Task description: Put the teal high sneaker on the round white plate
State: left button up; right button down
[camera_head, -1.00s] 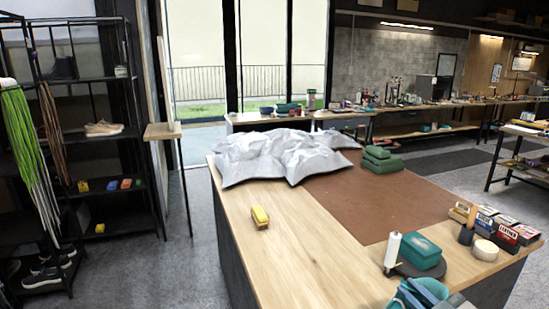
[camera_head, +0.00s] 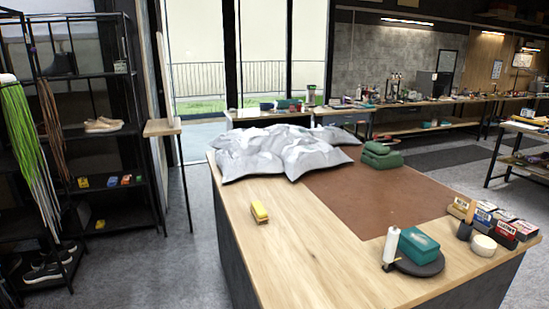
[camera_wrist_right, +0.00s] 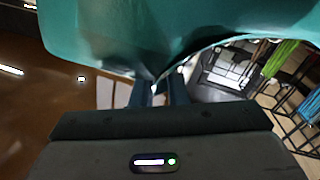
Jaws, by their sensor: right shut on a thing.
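In the right wrist view a large teal object (camera_wrist_right: 150,35), which appears to be the teal sneaker, fills the top of the picture very close to the camera. My right gripper (camera_wrist_right: 153,92) is shut on it; the exact grip is partly hidden under the teal surface. The sneaker's full shape is cut off. Neither gripper shows in the head view now. I see no round white plate in either view.
A shelf (camera_head: 110,135) stands left.

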jog(key=shift+s+a+f+m+h, duration=0.4)
jog(key=shift+s+a+f+h, duration=0.25)
jog(key=shift+f, duration=0.15)
jog(key=shift+s+a+f+m+h, duration=0.4)
jog(key=shift+s+a+f+h, duration=0.2)
jog(key=shift+f, duration=0.2)
jog(key=shift+s+a+f+m+h, duration=0.4)
jog(key=shift+s+a+f+h, duration=0.15)
jog(key=shift+s+f+h, duration=0.2)
jog(key=shift+w, duration=0.1)
